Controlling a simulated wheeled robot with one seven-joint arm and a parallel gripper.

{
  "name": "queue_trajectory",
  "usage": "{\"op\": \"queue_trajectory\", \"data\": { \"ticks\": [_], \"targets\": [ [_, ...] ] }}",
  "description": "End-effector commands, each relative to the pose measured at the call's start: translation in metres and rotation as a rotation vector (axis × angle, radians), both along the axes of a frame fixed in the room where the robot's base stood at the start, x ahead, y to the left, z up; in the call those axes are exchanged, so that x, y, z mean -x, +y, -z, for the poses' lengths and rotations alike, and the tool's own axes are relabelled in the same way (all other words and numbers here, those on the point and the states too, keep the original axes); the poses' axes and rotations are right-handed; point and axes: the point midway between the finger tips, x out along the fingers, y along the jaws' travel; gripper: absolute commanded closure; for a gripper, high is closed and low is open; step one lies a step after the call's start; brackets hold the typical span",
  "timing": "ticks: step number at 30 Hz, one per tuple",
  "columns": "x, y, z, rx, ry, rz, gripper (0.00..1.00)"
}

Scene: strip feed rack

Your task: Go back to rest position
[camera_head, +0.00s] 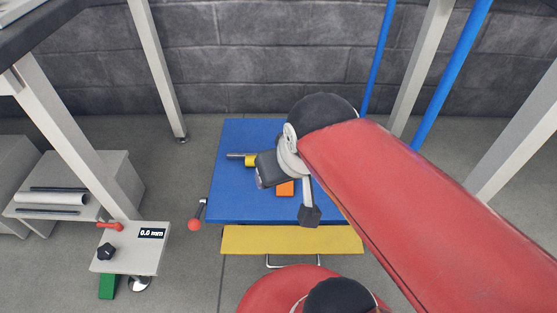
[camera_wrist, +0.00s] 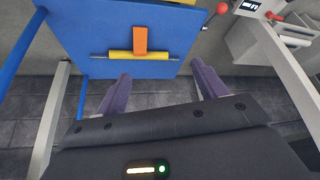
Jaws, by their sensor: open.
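My gripper (camera_wrist: 156,90) shows in the wrist view with its two purple fingers wide apart and nothing between them. In the head view my red arm reaches in from the right, and the gripper end hangs over the blue panel (camera_head: 235,185). The blue panel also fills the upper part of the wrist view (camera_wrist: 85,30). On it are a yellow roller (camera_wrist: 118,55) on a thin grey rod and an orange block (camera_wrist: 140,38). In the head view my wrist partly hides the roller (camera_head: 250,160) and the orange block (camera_head: 285,189).
A yellow strip (camera_head: 290,240) runs along the panel's front edge. A lever with a red knob (camera_head: 194,224) stands left of it. A small stand (camera_head: 130,258) reading 0.0 mm is further left. Blue poles (camera_head: 450,75) and pale legs (camera_head: 160,70) stand around. Grey floor lies between.

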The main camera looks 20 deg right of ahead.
Motion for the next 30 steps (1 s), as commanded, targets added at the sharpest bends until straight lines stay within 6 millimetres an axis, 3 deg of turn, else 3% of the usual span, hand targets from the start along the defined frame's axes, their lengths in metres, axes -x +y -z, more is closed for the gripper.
{"op": "queue_trajectory", "data": {
  "ticks": [4,14,17,25,30],
  "targets": [
    [0.011,0.002,0.000,0.000,-0.022,-0.017,0.29],
    [0.010,0.002,-0.004,-0.001,-0.022,-0.017,0.29],
    [0.010,0.002,-0.018,0.000,-0.022,-0.017,0.29],
    [0.010,0.002,-0.088,0.000,-0.023,-0.017,0.29],
    [0.010,0.002,-0.100,0.000,-0.022,-0.017,0.29]
  ]
}}
